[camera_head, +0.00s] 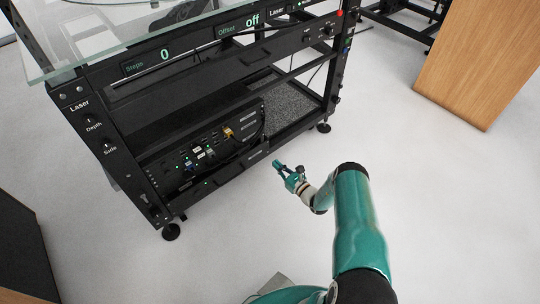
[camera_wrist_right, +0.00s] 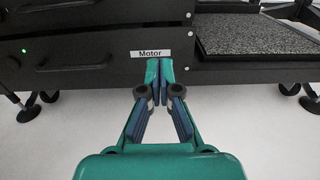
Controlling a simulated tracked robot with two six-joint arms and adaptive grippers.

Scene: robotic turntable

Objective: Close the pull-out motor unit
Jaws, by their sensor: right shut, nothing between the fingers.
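The motor unit is the low black drawer front (camera_head: 232,170) at the bottom of the rack in the head view, with a handle slot. In the right wrist view its dark front (camera_wrist_right: 90,55) carries a white "Motor" label (camera_wrist_right: 149,54). I cannot tell how far it stands out of the rack. My right gripper (camera_head: 279,164) is shut and empty, in front of the drawer's right end. In the wrist view its fingertips (camera_wrist_right: 160,64) are together just below the label; I cannot tell whether they touch the front. My left gripper is not in view.
The black rack (camera_head: 105,145) has a glass top and a display panel (camera_head: 190,50). A panel of cables and connectors (camera_head: 210,140) sits above the drawer. A grey speckled slab (camera_head: 285,98) lies to its right. A wooden block (camera_head: 485,60) stands at the upper right. The pale floor in front is clear.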

